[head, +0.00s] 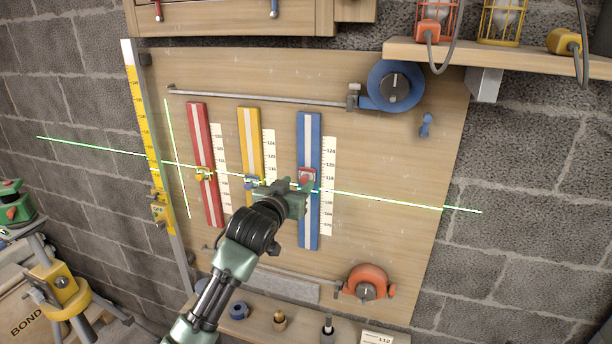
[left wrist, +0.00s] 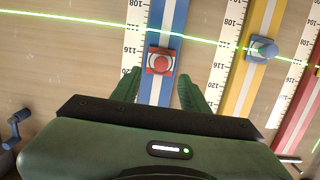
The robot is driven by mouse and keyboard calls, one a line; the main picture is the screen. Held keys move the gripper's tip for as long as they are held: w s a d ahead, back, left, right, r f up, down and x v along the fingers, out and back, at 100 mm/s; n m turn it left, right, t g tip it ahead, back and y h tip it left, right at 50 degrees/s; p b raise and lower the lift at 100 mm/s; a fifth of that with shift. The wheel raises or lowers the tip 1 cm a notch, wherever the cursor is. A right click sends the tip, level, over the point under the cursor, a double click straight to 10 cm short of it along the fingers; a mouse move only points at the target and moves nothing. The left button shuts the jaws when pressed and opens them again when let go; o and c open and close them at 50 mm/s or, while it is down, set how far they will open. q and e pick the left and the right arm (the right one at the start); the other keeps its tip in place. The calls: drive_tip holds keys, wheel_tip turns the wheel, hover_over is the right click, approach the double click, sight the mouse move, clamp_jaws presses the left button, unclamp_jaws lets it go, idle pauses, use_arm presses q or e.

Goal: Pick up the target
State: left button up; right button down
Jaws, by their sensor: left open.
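A small red block with a round red-and-white front (head: 307,174) sits on the blue vertical rail (head: 309,226). A yellow block (head: 204,174) sits on the red rail, and a blue block (head: 253,181) on the yellow rail. I cannot tell for certain which is the target. My left gripper (head: 298,192) is in front of the blue rail, just below the red block. In the left wrist view, which is upside down, the open, empty fingers (left wrist: 160,80) stand either side of the blue rail. The red block (left wrist: 161,60) is just beyond the fingertips, apart from them. My right gripper is not seen.
A green laser line (head: 400,199) crosses the board (head: 390,160), just below the red block. A blue reel (head: 396,82) is upper right, an orange reel (head: 366,283) lower right. A shelf with caged lamps (head: 500,56) juts out at top right.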

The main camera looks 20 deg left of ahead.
sight(304, 179)
use_arm(q)
drive_tip(key=w, duration=0.1)
drive_tip(key=w+p, duration=0.2)
drive_tip(key=w, duration=0.1)
drive_tip(key=shift+f, duration=0.25)
drive_tip(key=shift+w+d+f, duration=0.1)
drive_tip(key=shift+w+f, duration=0.15)
drive_tip(key=shift+w, duration=0.3)
clamp_jaws()
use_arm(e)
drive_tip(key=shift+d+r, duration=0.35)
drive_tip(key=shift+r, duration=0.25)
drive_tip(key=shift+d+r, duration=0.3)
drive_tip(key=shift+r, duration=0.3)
